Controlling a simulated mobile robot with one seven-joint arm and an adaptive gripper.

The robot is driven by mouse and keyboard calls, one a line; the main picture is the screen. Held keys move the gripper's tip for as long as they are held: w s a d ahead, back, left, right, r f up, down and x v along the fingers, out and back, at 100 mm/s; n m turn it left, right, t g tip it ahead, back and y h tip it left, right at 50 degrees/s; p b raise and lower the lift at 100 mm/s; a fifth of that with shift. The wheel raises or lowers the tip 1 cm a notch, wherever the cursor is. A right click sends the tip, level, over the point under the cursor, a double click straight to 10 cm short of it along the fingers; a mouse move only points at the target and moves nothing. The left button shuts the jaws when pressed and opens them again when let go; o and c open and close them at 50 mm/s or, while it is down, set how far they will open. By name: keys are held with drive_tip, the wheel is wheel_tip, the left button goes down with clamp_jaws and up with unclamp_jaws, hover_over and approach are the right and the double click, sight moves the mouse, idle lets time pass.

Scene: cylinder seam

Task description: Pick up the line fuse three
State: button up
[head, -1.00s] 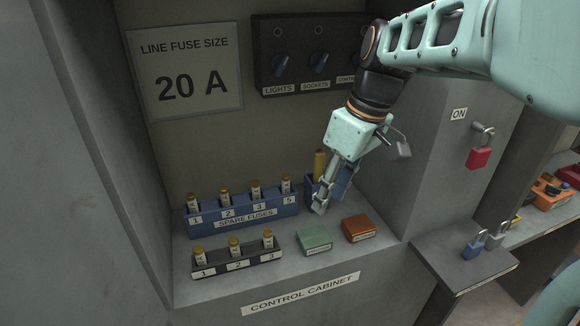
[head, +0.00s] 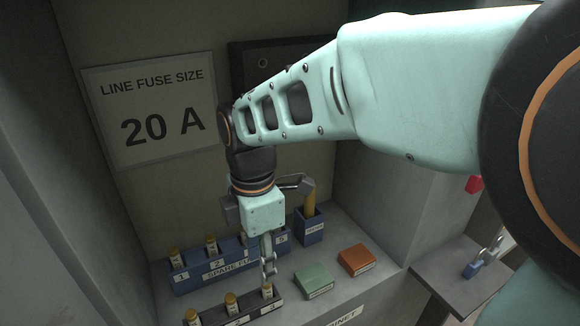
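Line fuse three (head: 267,292), a pale fuse with a brassy cap, stands upright in the third slot of the black front rack (head: 243,319). Fuse two (head: 231,302) and fuse one (head: 192,317) stand to its left in the same rack. My gripper (head: 269,274) points down, its fingertips just above or behind the cap of fuse three in the head view. I cannot tell whether they touch it. The fingers are seen edge-on, so the gap between them is hidden.
The blue spare fuse rack (head: 207,283) stands behind, partly hidden by my gripper. A green box (head: 314,282) and an orange box (head: 356,260) lie to the right. A blue holder (head: 309,230) with a yellow item stands behind. A cabinet wall closes the left side.

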sight(267, 290)
drive_tip(key=shift+f, duration=0.8)
drive_tip(key=f, duration=0.3)
drive_tip(key=d+f, duration=0.1)
drive_tip(key=shift+s+f+p, duration=0.2)
drive_tip(key=shift+s+p, duration=0.05)
drive_tip(key=shift+p, duration=0.1)
drive_tip(key=shift+f, duration=0.45)
clamp_jaws()
